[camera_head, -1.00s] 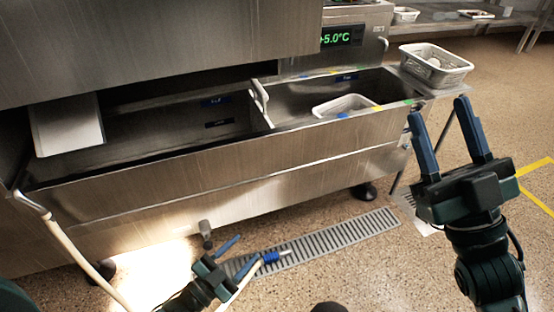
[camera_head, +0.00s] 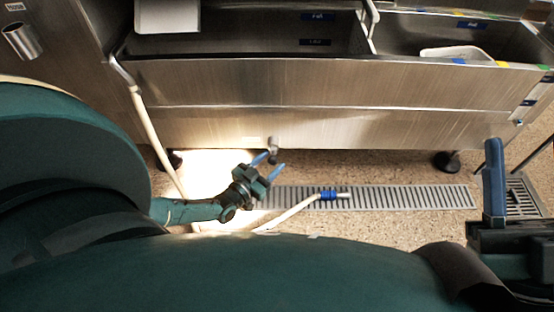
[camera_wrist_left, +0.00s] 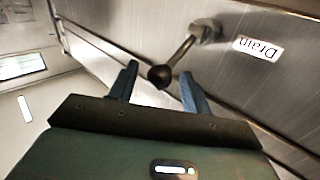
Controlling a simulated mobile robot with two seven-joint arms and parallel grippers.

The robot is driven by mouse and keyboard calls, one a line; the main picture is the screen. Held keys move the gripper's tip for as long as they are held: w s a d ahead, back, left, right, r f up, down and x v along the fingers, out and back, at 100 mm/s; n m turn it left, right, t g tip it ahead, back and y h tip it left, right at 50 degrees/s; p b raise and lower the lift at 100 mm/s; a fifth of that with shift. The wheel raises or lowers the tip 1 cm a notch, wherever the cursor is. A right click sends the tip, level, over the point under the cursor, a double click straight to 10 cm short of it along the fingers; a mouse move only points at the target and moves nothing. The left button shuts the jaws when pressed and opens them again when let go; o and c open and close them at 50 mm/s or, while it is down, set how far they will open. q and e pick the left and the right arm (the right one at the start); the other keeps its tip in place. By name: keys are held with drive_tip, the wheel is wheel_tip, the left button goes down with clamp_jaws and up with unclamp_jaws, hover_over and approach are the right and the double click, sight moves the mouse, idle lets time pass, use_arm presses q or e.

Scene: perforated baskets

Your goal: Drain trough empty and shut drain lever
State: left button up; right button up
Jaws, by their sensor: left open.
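The steel trough (camera_head: 350,85) spans the back of the head view. The visible left part of its inside is dark, and I cannot tell whether it holds liquid. The drain lever (camera_head: 273,148) sticks out low on the front panel. In the left wrist view, the lever (camera_wrist_left: 181,52) ends in a dark round knob, and a "Drain" label (camera_wrist_left: 258,48) sits beside its mount. My left gripper (camera_head: 270,165) is open, with the knob between or just beyond its fingertips. My right gripper (camera_head: 494,185) shows only partly at the right edge, with one finger visible.
A pale hose (camera_head: 292,212) with a blue fitting lies across the floor drain grate (camera_head: 400,197). Another pale hose (camera_head: 155,140) hangs at the left. A white basket (camera_head: 458,53) sits in the trough's right compartment. A trough foot (camera_head: 446,162) stands on the floor.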

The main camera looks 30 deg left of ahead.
use_arm(q)
drive_tip(key=shift+w+d+b, duration=0.15)
drive_tip(key=shift+w+b, duration=0.05)
drive_tip(key=shift+w, duration=0.65)
drive_tip(key=shift+w+d+b, duration=0.1)
drive_tip(key=shift+w+b, duration=0.1)
drive_tip(key=shift+w, duration=0.6)
use_arm(e)
drive_tip(key=shift+s+r+n+g+y, duration=0.15)
drive_tip(key=shift+r+n+y, duration=0.25)
drive_tip(key=shift+n+y, duration=0.2)
drive_tip(key=shift+s+r+n+g+y, duration=0.15)
drive_tip(key=shift+r+n+y, duration=0.2)
drive_tip(key=shift+n+y, duration=0.2)
use_arm(q)
clamp_jaws()
use_arm(e)
drive_tip(key=shift+d, duration=0.1)
